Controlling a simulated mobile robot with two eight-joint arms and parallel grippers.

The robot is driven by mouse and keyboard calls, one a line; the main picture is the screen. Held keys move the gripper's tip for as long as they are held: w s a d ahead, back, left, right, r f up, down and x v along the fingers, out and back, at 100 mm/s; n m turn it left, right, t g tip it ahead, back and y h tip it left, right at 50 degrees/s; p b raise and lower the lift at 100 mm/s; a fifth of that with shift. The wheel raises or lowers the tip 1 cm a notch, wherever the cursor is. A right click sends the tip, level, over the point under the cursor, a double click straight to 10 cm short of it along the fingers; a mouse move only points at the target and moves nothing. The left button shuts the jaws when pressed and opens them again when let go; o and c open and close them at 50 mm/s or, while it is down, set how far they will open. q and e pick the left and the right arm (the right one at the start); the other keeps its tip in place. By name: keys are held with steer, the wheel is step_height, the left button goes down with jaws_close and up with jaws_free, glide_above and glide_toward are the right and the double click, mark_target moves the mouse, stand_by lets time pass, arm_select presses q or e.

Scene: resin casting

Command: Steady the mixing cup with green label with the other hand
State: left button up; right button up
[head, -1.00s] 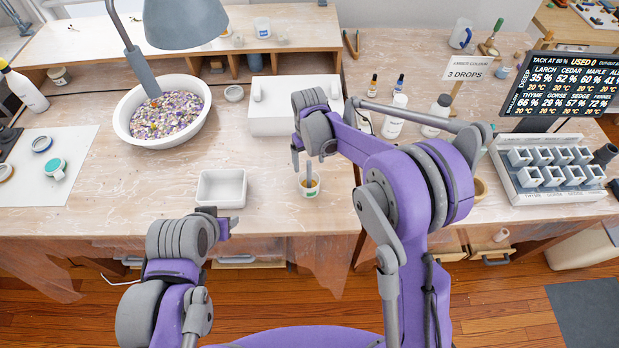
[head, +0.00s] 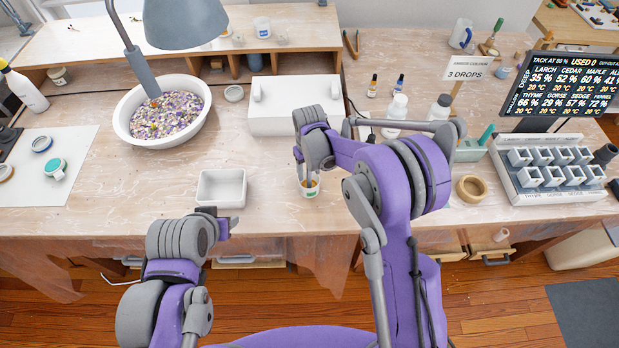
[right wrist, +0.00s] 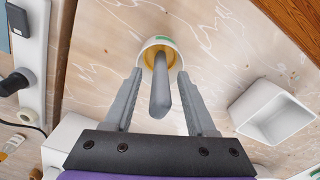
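The mixing cup with green label (head: 311,190) stands upright on the bench near its front edge. In the right wrist view the white cup (right wrist: 147,58) holds amber material, and a grey stick (right wrist: 160,90) stands in it. My right gripper (right wrist: 158,73) is open, one finger on each side of the stick, with its tips just short of the cup. In the head view my right gripper (head: 306,178) is above the cup and partly hides it. My left gripper (head: 228,222) is low at the front edge, left of the cup; its finger gap is unclear.
A white square tray (head: 222,203) stands left of the cup. Behind are a white box (head: 278,122) and a bowl of coloured chips (head: 123,122). A wooden ring-shaped dish (head: 472,188) and a rack of small moulds (head: 505,183) stand right. The bench between tray and cup is clear.

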jaws_close()
steer(key=shift+o, duration=0.3)
jaws_free()
step_height(320, 180, up, 10)
steer(key=shift+r, duration=0.45)
